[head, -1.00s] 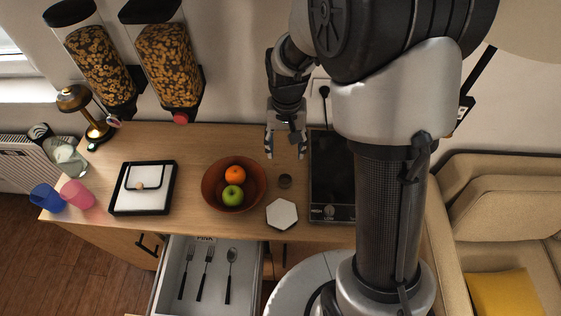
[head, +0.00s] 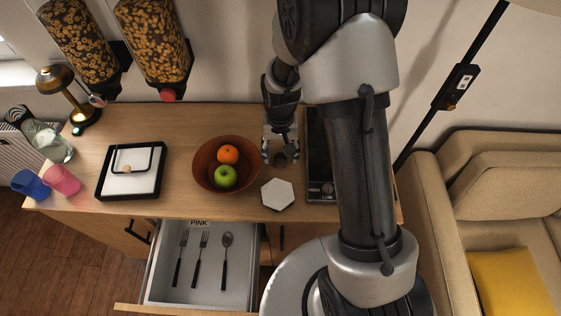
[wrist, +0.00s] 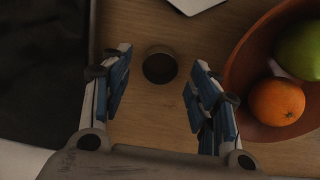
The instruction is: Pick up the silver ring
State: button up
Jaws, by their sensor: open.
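The silver ring (wrist: 160,66) looks like a small, dark grey, round piece on the wooden counter. In the wrist view it lies just beyond and between my two fingertips, with a gap on each side. My gripper (head: 280,155) is open and empty. In the head view it points down over the counter, right of the fruit bowl. The ring (head: 281,160) shows there as a dark patch between the fingers, partly hidden. I cannot tell the exact height of the fingertips above the counter.
A brown bowl (head: 204,180) with an orange and a green apple stands close left. A white hexagonal piece (head: 278,195) lies in front. A black hob (head: 319,165) is close right. An open drawer (head: 238,270) with cutlery juts out below the counter.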

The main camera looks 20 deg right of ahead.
jog(key=shift+f, duration=0.95)
jog(key=shift+c, duration=0.6)
jog(key=c, duration=0.8)
jog(key=shift+r, duration=0.1)
jog(key=shift+c, duration=0.2)
